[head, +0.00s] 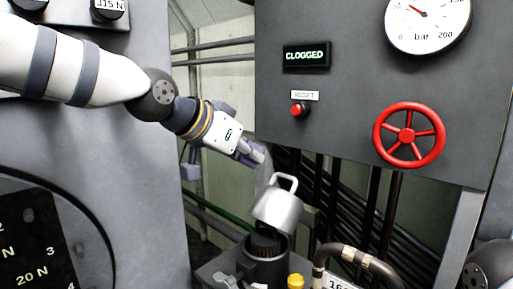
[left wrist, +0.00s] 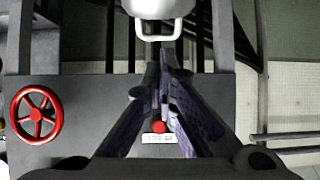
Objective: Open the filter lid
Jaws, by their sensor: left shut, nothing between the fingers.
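The filter lid (head: 278,209) is a silver metal cup with a loop handle on top. It is tilted above the dark round filter housing (head: 266,270), and the housing's dark inside shows below it. My left gripper (head: 259,156) is shut and empty, up and to the left of the lid's handle. In the left wrist view the closed fingers (left wrist: 161,66) point toward the lid (left wrist: 153,8) and its handle (left wrist: 159,36), apparently without gripping it. I cannot tell the exact gap. My right gripper is not in view.
A grey panel carries a CLOGGED display (head: 306,56), a red button (head: 299,110), a red handwheel (head: 409,135) and a pressure gauge (head: 428,20). A yellow cap (head: 296,281) and a curved hose (head: 362,259) stand right of the housing. Dark pipes run behind.

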